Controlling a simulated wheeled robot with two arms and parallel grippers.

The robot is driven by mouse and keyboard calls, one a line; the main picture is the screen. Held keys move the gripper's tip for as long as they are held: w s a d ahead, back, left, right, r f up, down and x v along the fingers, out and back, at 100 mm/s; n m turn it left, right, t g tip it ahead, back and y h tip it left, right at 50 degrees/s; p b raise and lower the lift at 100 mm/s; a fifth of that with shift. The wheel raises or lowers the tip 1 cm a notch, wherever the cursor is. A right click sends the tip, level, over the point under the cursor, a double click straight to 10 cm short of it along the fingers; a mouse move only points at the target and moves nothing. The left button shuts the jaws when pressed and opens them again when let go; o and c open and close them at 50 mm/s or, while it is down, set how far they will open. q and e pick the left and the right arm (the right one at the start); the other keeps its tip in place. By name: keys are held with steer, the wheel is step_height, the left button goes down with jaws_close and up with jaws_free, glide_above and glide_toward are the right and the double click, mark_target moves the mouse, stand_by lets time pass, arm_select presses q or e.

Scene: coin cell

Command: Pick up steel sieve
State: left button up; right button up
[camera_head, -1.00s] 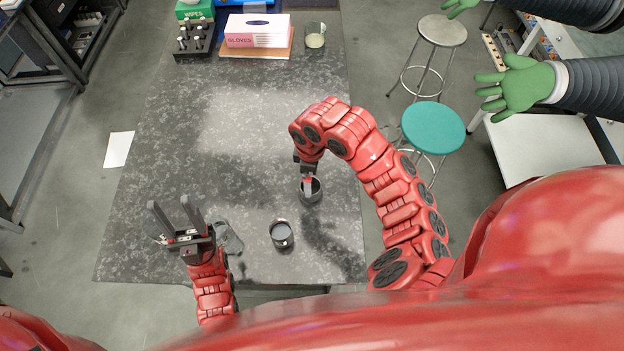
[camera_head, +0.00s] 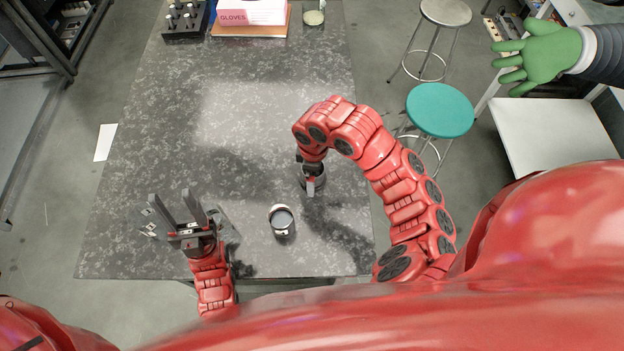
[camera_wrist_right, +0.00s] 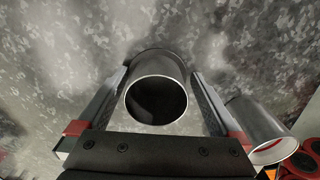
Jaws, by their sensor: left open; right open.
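A dark steel cylinder with a bright round rim, apparently the steel sieve (camera_wrist_right: 156,82), stands between the two fingers of my right gripper (camera_wrist_right: 161,82) in the right wrist view. The fingers lie on either side of it and are open. In the head view, my right gripper (camera_head: 311,170) is over the cylinder and hides most of it. A second metal cylinder (camera_head: 282,221) stands on the table, left of and nearer than my right gripper. My left gripper (camera_head: 174,202) is open and empty, at the table's left near side.
The dark speckled table (camera_head: 255,130) is mostly clear in the middle. A black rack (camera_head: 186,18), a glove box (camera_head: 250,11) and a glass container (camera_head: 314,14) stand at the far edge. A teal stool (camera_head: 440,110) stands beside the table, right of my right arm.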

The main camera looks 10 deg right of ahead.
steer(key=shift+w, duration=0.1)
steer(key=shift+d, duration=0.1)
steer(key=shift+c, duration=0.4)
steer(key=c, duration=1)
